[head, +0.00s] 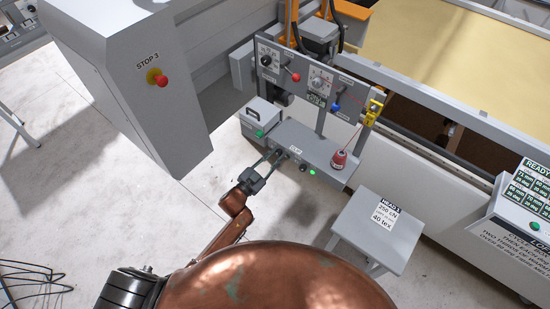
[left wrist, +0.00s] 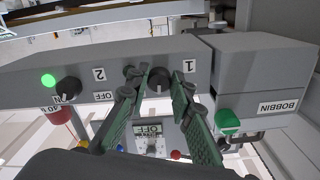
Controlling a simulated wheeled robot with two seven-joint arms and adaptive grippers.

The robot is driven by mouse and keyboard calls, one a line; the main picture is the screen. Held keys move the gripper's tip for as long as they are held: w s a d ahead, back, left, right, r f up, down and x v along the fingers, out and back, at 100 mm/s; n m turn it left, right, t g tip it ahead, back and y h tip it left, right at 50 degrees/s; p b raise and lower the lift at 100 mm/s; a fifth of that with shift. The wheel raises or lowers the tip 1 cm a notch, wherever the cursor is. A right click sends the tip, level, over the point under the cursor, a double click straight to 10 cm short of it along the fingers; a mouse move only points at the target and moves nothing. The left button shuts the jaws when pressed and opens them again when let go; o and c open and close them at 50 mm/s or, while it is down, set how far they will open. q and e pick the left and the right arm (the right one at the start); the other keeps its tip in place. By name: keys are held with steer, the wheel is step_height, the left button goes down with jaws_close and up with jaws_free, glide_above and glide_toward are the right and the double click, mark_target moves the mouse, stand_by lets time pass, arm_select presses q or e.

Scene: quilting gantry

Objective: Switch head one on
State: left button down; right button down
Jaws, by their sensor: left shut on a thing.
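A grey control box (head: 320,158) stands in front of the gantry panel. In the left wrist view it carries a black knob (left wrist: 159,80) between the labels 1 and 2. My left gripper (left wrist: 164,78) is shut on this knob, with a green fingertip on each side of it; in the head view the gripper (head: 278,158) is at the box's front face. Another black knob (left wrist: 67,91) sits by ON and OFF labels, beside a lit green lamp (left wrist: 48,80). That lamp also shows in the head view (head: 312,172). My right gripper is not in view.
A red thread cone (head: 339,159) stands on the box's right end. The grey BOBBIN box (left wrist: 265,80) with a green button adjoins it. A panel with red and blue levers (head: 318,82) rises behind. A HEAD 1 stand (head: 365,235) is at right, a STOP 3 cabinet (head: 125,90) at left.

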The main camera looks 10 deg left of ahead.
arm_select(q)
steer(key=m+b, duration=0.1)
steer(key=m, duration=0.3)
steer(key=shift+m, duration=0.3)
stand_by(0.3)
steer(key=c, duration=1.7)
jaws_free()
steer(key=shift+a, duration=0.1)
steer(key=v, duration=1.2)
steer(key=shift+r, duration=0.1)
